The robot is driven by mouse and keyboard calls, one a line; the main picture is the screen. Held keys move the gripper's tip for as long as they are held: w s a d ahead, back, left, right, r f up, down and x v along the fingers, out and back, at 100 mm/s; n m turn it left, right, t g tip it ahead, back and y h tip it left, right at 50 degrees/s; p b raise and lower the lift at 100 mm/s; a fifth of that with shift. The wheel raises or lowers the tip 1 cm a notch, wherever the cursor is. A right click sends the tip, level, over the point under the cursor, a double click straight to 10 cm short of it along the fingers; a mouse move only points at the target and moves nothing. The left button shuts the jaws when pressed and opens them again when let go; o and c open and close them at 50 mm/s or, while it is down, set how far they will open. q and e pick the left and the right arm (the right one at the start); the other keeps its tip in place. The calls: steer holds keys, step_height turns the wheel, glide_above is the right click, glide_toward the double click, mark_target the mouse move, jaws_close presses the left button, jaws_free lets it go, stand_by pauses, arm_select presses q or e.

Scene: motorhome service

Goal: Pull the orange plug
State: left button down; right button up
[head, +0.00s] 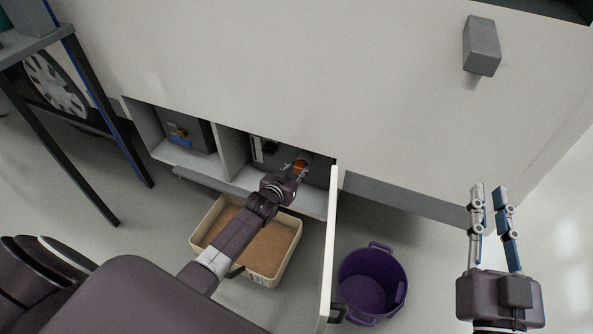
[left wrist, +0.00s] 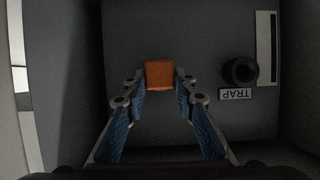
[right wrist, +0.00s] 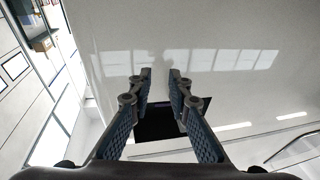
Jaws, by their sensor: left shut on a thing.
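The orange plug (head: 300,166) is in the right compartment of the motorhome's side, and in the left wrist view it shows as an orange block (left wrist: 160,74) against the grey back wall. My left gripper (head: 292,170) reaches into this compartment. Its fingertips (left wrist: 160,84) are on either side of the plug, shut on it. The plug's far side is hidden. My right gripper (head: 489,195) is open and empty, out to the right in front of the white body panel.
A dark knob (left wrist: 240,71) above a TRAP label is beside the plug. An open door (head: 329,245) stands right of the compartment. A tan tray (head: 213,216) and a purple bucket (head: 371,285) are on the floor. A table (head: 40,42) is at the left.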

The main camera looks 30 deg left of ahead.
arm_select(q)
steer(key=shift+w, duration=0.1)
steer(key=c, duration=1.5)
jaws_free()
arm_select(e)
steer(key=shift+r, duration=0.4)
arm_select(q)
steer(key=shift+s+r, duration=0.2)
steer(key=shift+s, duration=0.45)
steer(key=v, duration=1)
steer(key=shift+s+r, duration=0.2)
steer(key=shift+s, duration=0.05)
arm_select(e)
steer(key=shift+s, duration=0.1)
